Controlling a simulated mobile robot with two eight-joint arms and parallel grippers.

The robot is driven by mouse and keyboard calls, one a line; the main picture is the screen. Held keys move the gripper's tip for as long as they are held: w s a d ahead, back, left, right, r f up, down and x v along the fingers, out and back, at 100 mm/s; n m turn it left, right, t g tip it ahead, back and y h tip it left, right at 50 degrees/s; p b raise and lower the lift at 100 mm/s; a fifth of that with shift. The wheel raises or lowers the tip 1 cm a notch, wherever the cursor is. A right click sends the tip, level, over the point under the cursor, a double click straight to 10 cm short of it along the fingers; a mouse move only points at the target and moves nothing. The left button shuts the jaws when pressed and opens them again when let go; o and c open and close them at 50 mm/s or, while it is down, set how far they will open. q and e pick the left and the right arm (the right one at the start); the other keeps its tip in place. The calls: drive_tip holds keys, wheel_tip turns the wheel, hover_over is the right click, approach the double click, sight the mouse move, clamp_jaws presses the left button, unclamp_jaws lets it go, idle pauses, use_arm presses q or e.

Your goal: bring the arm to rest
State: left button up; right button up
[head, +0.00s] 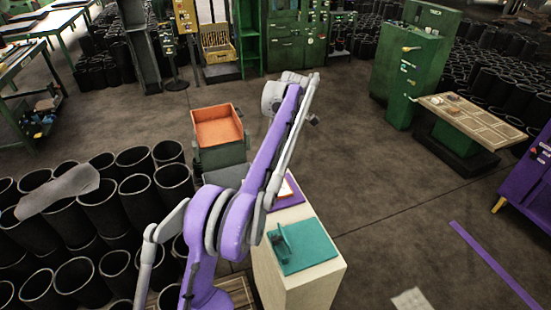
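A purple and grey jointed arm rises from the bottom left of the head view and reaches up to the middle. Its upper joint stands in front of the floor beyond the orange-lined bin (218,127). I can make out no gripper fingers on it, and no second arm is clear. A cream pedestal (315,282) stands below and right of the arm. On its top lie a teal pad (312,250) with a small teal upright piece and, partly hidden by the arm, a purple piece (284,197) with a pale top.
Many black rubber sleeves (105,210) stand close together at left, with a grey cloth (58,190) over some. A green cabinet (408,75) and a tray-topped stand (470,121) are at right. A purple machine (525,195) is at the right edge. The floor right of the pedestal is mostly clear.

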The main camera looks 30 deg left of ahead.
idle(0.4)
use_arm(q)
drive_tip(key=s+d+m+t, duration=0.4)
drive_tip(key=s+d+m, duration=0.7)
drive_tip(key=s+m, duration=0.25)
drive_tip(key=s+d+f+m+t+h, duration=0.1)
drive_tip(key=s+d+f+m, duration=0.2)
drive_tip(key=s+f+m, duration=0.2)
drive_tip(key=s+d+f+m+t, duration=0.2)
drive_tip(key=s+f+m, duration=0.3)
drive_tip(key=s, duration=0.7)
drive_tip(key=shift+d+m+h, duration=0.4)
drive_tip(key=shift+d+m, duration=0.4)
drive_tip(key=shift+m, duration=0.05)
drive_tip(key=shift+f, duration=0.1)
